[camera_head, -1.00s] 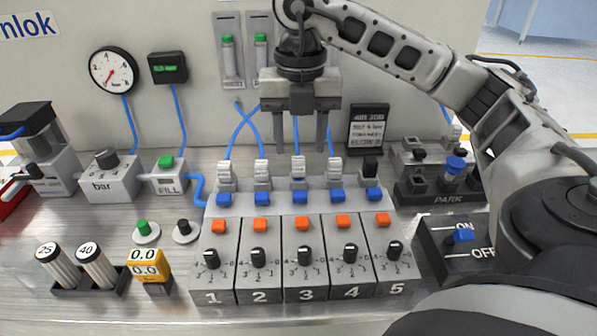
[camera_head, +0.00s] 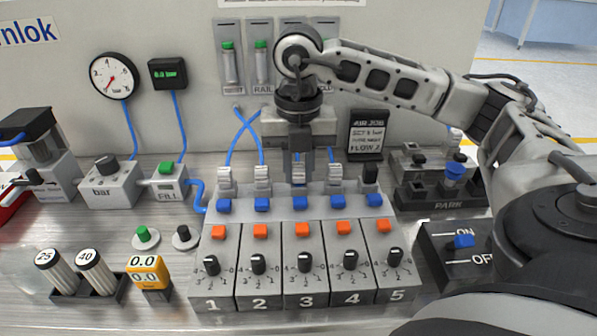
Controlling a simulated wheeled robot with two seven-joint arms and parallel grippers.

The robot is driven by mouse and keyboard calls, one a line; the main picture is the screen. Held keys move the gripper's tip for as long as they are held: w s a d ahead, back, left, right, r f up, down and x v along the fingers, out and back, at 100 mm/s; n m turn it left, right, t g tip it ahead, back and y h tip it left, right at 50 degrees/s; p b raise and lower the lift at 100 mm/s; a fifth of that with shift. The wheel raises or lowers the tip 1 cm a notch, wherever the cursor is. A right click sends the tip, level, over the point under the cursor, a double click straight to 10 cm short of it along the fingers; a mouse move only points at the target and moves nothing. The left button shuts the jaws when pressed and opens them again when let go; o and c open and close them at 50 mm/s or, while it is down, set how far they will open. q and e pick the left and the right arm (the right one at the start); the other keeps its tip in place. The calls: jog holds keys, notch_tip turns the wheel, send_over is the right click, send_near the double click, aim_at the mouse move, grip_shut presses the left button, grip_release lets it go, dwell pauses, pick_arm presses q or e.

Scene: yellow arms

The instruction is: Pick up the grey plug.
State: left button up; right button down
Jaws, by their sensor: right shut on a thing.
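Several pale grey plugs stand in a row at the back of the numbered block (camera_head: 240,297), at stations 1 to 4. The grey plug at station 3 (camera_head: 299,175) is upright in its place behind a blue button. My right gripper (camera_head: 299,166) points down over it and is shut on its upper part. The gripper hides the top of this plug and most of its blue tube. The grey plugs at station 1 (camera_head: 225,180), station 2 (camera_head: 262,179) and station 4 (camera_head: 336,178) stand free beside it. My left gripper is not in view.
A black plug (camera_head: 370,175) stands at station 5. The black PARK stand (camera_head: 441,203) and a box with an ON/OFF switch (camera_head: 462,241) are to the right. Blue tubes (camera_head: 240,139) rise behind the block. A black sign (camera_head: 367,132) stands close to the right gripper.

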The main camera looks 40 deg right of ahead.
aim_at(298, 164)
jog(key=shift+r, duration=0.5)
notch_tip(298, 164, up, 2)
jog(key=shift+r, duration=0.2)
pick_arm(q)
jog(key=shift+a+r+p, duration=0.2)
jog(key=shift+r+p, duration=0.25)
jog(key=shift+p, duration=0.95)
pick_arm(e)
jog(key=s+a+r, duration=0.7)
jog(key=a+r, duration=0.2)
jog(key=a, duration=0.2)
jog(key=shift+s+a+r, duration=0.3)
jog(key=shift+s+a, duration=0.05)
jog(key=shift+a, duration=0.05)
